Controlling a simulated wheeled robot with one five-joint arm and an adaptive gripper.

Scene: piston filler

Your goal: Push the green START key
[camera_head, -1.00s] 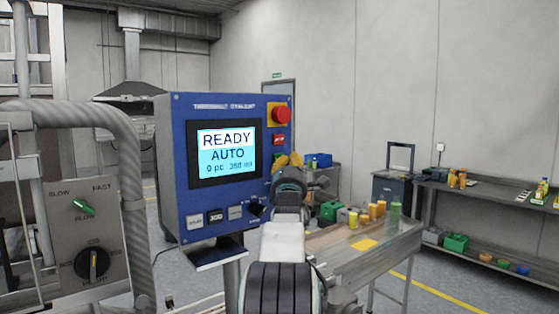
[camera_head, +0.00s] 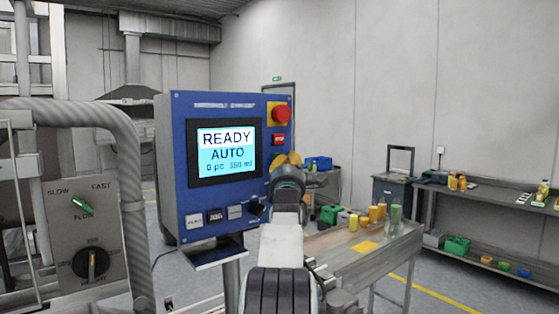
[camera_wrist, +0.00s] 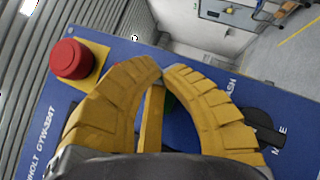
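The blue control panel (camera_head: 222,105) stands left of my arm, its screen reading READY, AUTO. In the wrist view a small part of the green START key (camera_wrist: 170,104) shows between my yellow fingers, mostly hidden by them. In the head view my gripper hides the key. My gripper (camera_wrist: 163,71) is shut, its curved fingertips meeting with nothing held between them. It also shows in the head view (camera_head: 288,158), in front of the panel's right edge, below the red key (camera_head: 278,140). I cannot tell whether the fingertips touch the panel.
The red emergency button (camera_head: 281,115) is at the panel's upper right; it also shows in the wrist view (camera_wrist: 72,59). A black rotary knob (camera_head: 256,208) and grey keys (camera_head: 215,215) sit low on the panel. A conveyor table (camera_head: 350,250) with several containers stands at right.

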